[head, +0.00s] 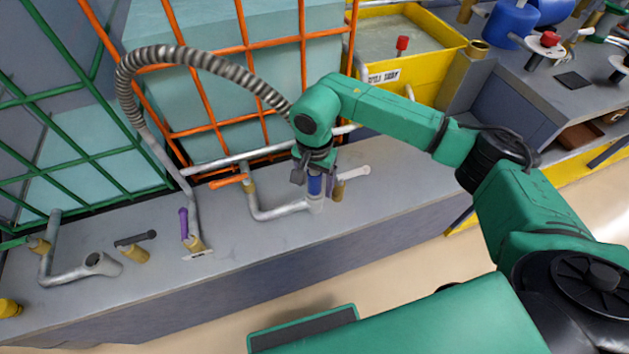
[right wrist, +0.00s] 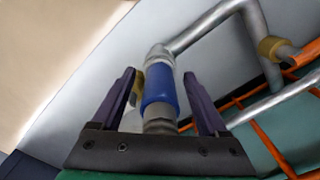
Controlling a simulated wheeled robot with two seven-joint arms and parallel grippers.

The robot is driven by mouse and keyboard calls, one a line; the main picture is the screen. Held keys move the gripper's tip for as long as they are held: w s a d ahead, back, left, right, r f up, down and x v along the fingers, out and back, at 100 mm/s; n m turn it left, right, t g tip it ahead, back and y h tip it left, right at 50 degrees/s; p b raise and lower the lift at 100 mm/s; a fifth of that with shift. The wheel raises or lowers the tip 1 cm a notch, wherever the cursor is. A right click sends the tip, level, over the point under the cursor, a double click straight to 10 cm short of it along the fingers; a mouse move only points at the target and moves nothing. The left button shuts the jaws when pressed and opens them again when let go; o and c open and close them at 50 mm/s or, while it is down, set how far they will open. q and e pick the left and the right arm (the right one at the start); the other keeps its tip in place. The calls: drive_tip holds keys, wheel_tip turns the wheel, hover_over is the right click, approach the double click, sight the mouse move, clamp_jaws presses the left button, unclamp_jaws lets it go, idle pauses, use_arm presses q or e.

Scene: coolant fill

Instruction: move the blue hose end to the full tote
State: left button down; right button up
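The blue hose end (head: 315,186) is a blue collar at the end of a ribbed grey hose (head: 200,57). It sits upright at the open mouth of a grey pipe (head: 275,212) in front of the orange-caged tote (head: 225,100). My right gripper (head: 316,178) is at the collar from above. In the right wrist view its fingers (right wrist: 161,78) stand on both sides of the blue collar (right wrist: 160,90), with gaps showing, so it is open. The green-caged tote (head: 85,150) stands at the left, with its own bent outlet pipe (head: 98,263). My left gripper is not in view.
A purple-handled valve (head: 184,222) stands under the hose's fixed end. A dark-handled valve (head: 135,243) is further left. An orange valve handle (head: 228,181) is near the orange cage. A yellow basin (head: 435,70) is at the back right.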

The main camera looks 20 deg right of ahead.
wheel_tip(320, 180, up, 15)
drive_tip(key=shift+f, duration=0.2)
idle(0.3)
